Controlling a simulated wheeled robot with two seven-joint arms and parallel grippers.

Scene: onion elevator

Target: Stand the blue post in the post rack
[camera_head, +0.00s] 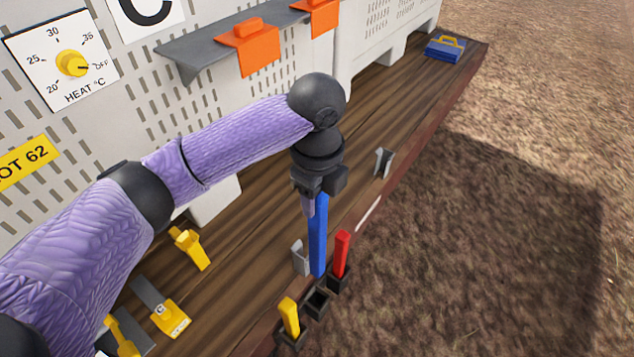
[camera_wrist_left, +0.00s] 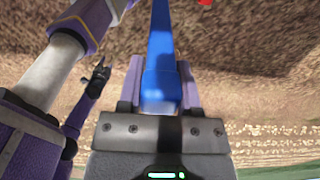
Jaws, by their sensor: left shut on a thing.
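My left gripper (camera_head: 318,188) is shut on the upper end of the long blue post (camera_head: 318,235). The post hangs nearly upright below it. In the left wrist view the blue post (camera_wrist_left: 160,55) runs away between the fingers. The post rack (camera_head: 317,303) is a row of dark square sockets at the table's front edge. A red post (camera_head: 341,254) stands in its far socket and a yellow post (camera_head: 289,316) in its near one; the middle socket looks empty. The blue post's lower end shows just behind the middle socket; its height is hard to tell. My right gripper (camera_wrist_left: 97,78) shows small and dark in the left wrist view.
Grey upright brackets stand beside the blue post (camera_head: 299,258) and farther along the table (camera_head: 382,162). Yellow-handled things (camera_head: 190,248) lie at the left. A panel wall with a grey shelf (camera_head: 220,45) and orange clips rises behind. A blue box (camera_head: 445,49) sits at the far end.

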